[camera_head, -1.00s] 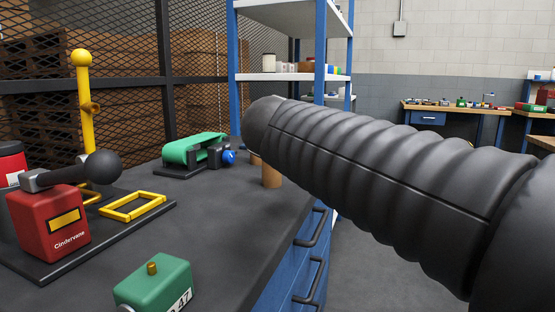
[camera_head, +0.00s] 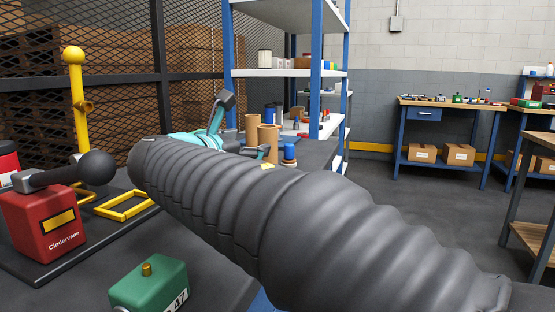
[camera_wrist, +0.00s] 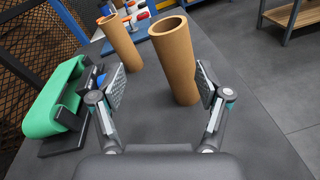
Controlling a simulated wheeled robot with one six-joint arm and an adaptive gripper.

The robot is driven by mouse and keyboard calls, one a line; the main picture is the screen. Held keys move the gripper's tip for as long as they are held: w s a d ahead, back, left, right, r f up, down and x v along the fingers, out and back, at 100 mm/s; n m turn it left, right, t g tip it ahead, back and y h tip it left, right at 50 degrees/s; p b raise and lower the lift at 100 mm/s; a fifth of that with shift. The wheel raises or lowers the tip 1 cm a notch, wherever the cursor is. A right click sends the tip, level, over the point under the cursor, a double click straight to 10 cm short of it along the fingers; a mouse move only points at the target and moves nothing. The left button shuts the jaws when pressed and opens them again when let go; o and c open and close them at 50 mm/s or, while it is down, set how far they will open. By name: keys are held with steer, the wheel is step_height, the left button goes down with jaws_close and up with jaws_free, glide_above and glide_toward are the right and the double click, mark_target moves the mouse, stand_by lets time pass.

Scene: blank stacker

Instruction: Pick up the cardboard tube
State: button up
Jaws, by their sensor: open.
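Two tan, hollow cardboard tubes stand upright on the dark bench. In the wrist view the nearer tube (camera_wrist: 178,62) is ahead of my gripper (camera_wrist: 160,88), in the gap between the fingers and closer to the right one. The other tube (camera_wrist: 120,43) stands farther back to the left. My gripper is open, with nothing held between its pads. In the head view the tubes appear beyond my arm, one tube (camera_head: 267,138) in front of the other (camera_head: 252,127).
A green belt machine (camera_wrist: 55,100) stands left of my gripper in the wrist view. A red box (camera_head: 45,222), a yellow post (camera_head: 79,105) and a green box (camera_head: 148,284) stand at the left and front in the head view. Shelving (camera_head: 290,73) is behind; floor lies to the right.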

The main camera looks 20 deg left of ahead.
mark_target(262, 141)
steer(key=shift+s+d+f+n+t+h+b, duration=0.15)
steer(key=shift+s+n+t+h+b, duration=0.2)
steer(key=shift+n+h, duration=0.6)
steer(key=shift+w+d+h, duration=0.1)
steer(key=shift+h, duration=0.15)
steer(key=shift+x, duration=3.5)
steer(key=shift+d, duration=0.2)
steer(key=c, duration=1.1)
